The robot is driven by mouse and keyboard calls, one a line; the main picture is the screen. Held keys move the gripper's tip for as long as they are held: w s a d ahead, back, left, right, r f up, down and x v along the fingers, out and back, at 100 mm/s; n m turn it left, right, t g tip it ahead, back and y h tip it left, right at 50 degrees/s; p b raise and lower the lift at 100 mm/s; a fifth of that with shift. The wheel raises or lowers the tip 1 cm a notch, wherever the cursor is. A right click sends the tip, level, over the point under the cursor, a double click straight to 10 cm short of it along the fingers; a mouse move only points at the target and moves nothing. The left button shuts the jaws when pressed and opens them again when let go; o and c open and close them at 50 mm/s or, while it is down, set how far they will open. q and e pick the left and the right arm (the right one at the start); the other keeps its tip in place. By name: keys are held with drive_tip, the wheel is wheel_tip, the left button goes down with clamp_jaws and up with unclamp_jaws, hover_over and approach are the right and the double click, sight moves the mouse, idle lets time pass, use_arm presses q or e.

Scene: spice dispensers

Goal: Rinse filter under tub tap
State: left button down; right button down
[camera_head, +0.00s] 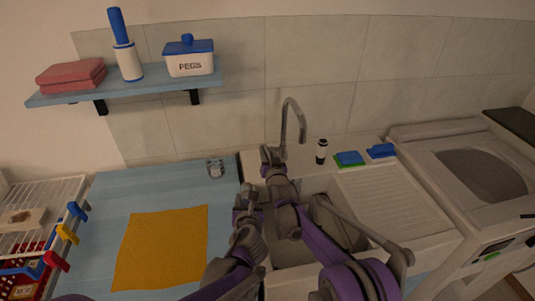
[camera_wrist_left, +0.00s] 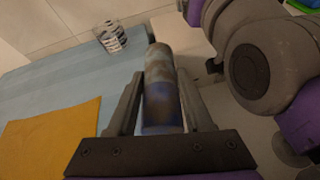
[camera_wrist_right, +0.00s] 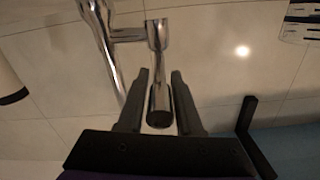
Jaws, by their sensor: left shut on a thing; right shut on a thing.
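The filter (camera_wrist_left: 161,88) is a small upright-looking cylinder, blotchy grey-brown above and blue below. My left gripper (camera_head: 247,192) is shut on it, low in front of the sink's left side; it also shows in the left wrist view (camera_wrist_left: 160,76). The tap (camera_head: 300,112) is a metal gooseneck behind the sink (camera_head: 290,253). My right gripper (camera_head: 271,156) is at the tap's base, shut on its metal handle (camera_wrist_right: 158,60), seen between the fingers (camera_wrist_right: 159,74) in the right wrist view. I cannot see water running. My right arm hides part of the sink.
A glass (camera_head: 215,168) stands on the blue counter behind a yellow cloth (camera_head: 165,245). A dark-capped bottle (camera_head: 321,151), a green-and-blue sponge (camera_head: 349,158) and a blue brush-like item (camera_head: 382,151) stand right of the tap. A ribbed drainboard (camera_head: 393,205) lies right of the basin.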

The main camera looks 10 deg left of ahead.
use_arm(q)
drive_tip(key=shift+s+f, duration=0.15)
drive_tip(key=shift+f, duration=0.35)
use_arm(e)
drive_tip(key=shift+r, duration=0.1)
drive_tip(key=shift+g, duration=0.3)
drive_tip(key=c, duration=0.6)
unclamp_jaws()
use_arm(q)
drive_tip(key=shift+s+f+b, duration=0.2)
drive_tip(key=shift+f+b, duration=0.85)
drive_tip(key=shift+f, duration=0.1)
use_arm(e)
drive_tip(key=v, duration=1.2)
drive_tip(key=shift+a, duration=0.1)
